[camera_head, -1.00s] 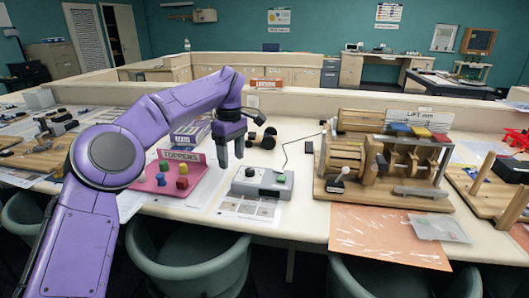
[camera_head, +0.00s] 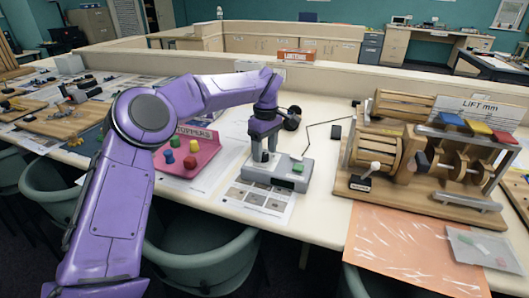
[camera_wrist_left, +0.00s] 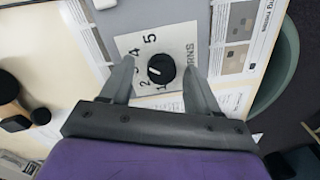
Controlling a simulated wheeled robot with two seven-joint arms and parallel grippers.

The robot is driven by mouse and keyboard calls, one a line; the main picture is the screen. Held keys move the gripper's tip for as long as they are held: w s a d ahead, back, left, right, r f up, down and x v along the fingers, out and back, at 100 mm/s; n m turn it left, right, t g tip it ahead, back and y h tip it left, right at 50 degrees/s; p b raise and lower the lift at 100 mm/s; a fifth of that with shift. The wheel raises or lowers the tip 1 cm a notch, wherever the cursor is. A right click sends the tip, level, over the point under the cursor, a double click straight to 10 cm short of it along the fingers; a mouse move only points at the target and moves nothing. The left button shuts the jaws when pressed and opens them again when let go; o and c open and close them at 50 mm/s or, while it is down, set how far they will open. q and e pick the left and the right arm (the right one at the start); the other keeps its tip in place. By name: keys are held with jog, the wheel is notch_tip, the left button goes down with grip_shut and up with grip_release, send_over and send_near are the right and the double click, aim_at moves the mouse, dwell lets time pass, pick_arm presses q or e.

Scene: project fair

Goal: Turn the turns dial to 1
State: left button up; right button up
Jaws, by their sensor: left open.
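The turns dial is a black round knob (camera_wrist_left: 161,69) on a white plate numbered 1 to 5 (camera_wrist_left: 150,50), in the left wrist view. A white mark on the knob seems to point left; I cannot tell the exact number. The plate is on a grey control box (camera_head: 277,172), which also has a green button (camera_head: 298,167). My left gripper (camera_head: 264,158) points down over the box's left part and hides the dial from the head view. In the wrist view its two fingers (camera_wrist_left: 158,68) are open, one on each side of the knob, apart from it. My right gripper is not in view.
A pink toppers tray (camera_head: 186,158) with coloured pegs stands left of the box. A wooden lift machine (camera_head: 430,150) stands to the right. A printed sheet (camera_head: 262,200) lies in front of the box. Chairs line the table's front edge.

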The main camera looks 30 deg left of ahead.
pick_arm(q)
jog(key=shift+s+f, duration=0.2)
jog(key=shift+f, duration=0.1)
jog(key=shift+w, duration=0.1)
jog(key=c, duration=1)
jog(key=shift+a, duration=0.15)
jog(key=shift+c, duration=0.2)
